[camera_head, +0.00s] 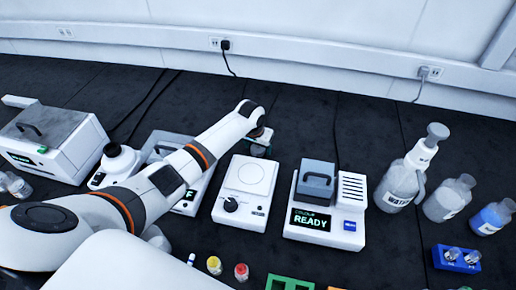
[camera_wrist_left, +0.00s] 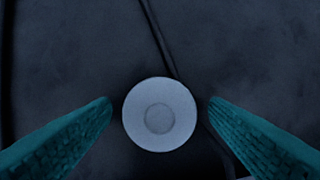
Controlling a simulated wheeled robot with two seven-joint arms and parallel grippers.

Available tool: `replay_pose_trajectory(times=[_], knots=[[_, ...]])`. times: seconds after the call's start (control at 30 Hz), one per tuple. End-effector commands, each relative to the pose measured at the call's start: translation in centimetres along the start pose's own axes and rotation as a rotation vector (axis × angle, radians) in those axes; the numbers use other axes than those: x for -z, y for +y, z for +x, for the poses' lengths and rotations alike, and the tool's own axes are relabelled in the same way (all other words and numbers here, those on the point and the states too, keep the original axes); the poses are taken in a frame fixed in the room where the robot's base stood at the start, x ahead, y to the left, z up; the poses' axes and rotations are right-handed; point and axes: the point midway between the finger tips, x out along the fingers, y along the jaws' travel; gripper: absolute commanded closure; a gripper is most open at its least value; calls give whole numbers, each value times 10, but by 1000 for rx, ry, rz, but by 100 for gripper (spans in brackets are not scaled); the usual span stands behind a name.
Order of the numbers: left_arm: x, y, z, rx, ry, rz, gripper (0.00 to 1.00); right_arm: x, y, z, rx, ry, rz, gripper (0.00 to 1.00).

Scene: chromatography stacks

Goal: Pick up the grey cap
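The grey cap (camera_wrist_left: 160,114) is a round pale grey disc with a smaller circle at its centre, seen from straight above in the left wrist view. My left gripper (camera_wrist_left: 160,112) is open, with one teal ridged finger on each side of the cap. A dark gap shows between the cap and each fingertip. In the head view my left gripper (camera_head: 262,142) points down behind the white device with a dial, and a small greyish thing sits under it, too small to identify. I cannot tell the height of the fingers over the cap. My right gripper is not in view.
Close by stand the dial device (camera_head: 245,190) and the colour reader (camera_head: 326,206) showing READY. A water bottle (camera_head: 398,184) and other bottles are to the right, with a blue rack (camera_head: 457,259). Yellow (camera_head: 214,265) and red (camera_head: 241,271) capped vials stand in front. Cables cross the dark bench.

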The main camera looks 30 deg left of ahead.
Motion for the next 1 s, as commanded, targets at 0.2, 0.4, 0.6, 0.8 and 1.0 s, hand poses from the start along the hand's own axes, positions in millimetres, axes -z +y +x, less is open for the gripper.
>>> replay_pose_trajectory(times=[0.2,0.4,0.6,0.8,1.0], knots=[[0,0,0,0,0,-1,67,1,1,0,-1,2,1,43],[0,0,0,0,0,-1,79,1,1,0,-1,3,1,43],[-1,0,-3,0,-1,-1,79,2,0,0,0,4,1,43],[-10,1,-32,0,-5,-1,79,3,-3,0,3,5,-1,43],[-21,1,-71,-1,-4,0,79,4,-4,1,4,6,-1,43]])
